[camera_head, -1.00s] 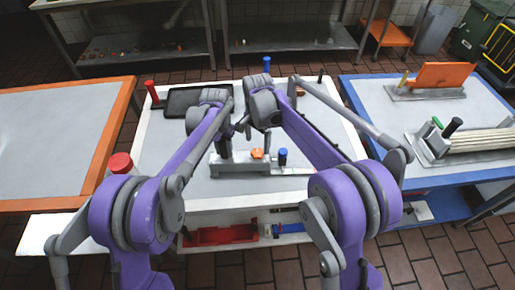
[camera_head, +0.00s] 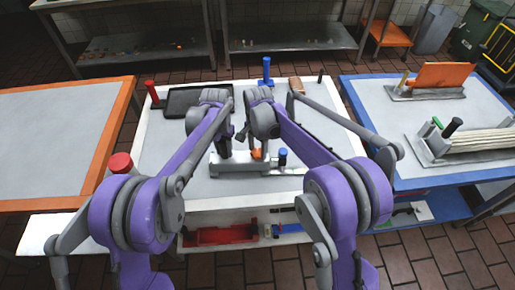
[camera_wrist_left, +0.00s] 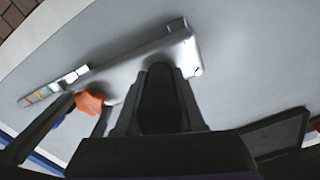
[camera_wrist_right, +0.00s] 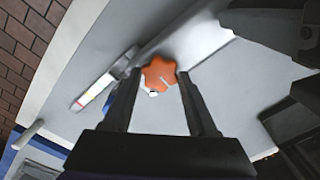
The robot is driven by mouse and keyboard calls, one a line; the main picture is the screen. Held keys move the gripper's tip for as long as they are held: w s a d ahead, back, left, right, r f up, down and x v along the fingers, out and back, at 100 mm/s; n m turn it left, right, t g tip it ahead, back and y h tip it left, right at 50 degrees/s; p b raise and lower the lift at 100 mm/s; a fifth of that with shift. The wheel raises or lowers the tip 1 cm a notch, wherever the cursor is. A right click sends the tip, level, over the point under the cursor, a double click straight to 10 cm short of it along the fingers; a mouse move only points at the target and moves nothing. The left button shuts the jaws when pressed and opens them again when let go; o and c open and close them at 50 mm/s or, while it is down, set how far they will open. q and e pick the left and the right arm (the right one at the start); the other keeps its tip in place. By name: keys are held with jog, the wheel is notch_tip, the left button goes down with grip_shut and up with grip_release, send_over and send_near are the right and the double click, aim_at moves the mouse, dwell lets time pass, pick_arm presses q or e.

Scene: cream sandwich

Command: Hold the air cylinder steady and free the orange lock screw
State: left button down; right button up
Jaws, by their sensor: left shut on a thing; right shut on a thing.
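The orange lock screw (camera_wrist_right: 160,74) is a lobed knob on the long grey fixture (camera_head: 236,169). My right gripper (camera_wrist_right: 158,82) is shut on it, one finger on each side. It also shows in the left wrist view (camera_wrist_left: 90,103) between those fingers, and is partly covered in the head view (camera_head: 257,154). A dark upright cylindrical body, seemingly the air cylinder (camera_wrist_left: 160,90), stands at the fixture's other end. My left gripper (camera_wrist_left: 158,108) is shut on it, a finger on each side. In the head view the left arm partly hides that contact.
A blue-topped post (camera_head: 283,156) stands on the fixture just right of the screw. A black tray (camera_head: 181,100), a red-handled tool (camera_head: 152,90) and a blue tool (camera_head: 266,70) are at the table's back. A red-capped item (camera_head: 121,162) is at left. Table is clear right of the fixture.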

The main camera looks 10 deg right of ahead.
jog(key=c, duration=0.3)
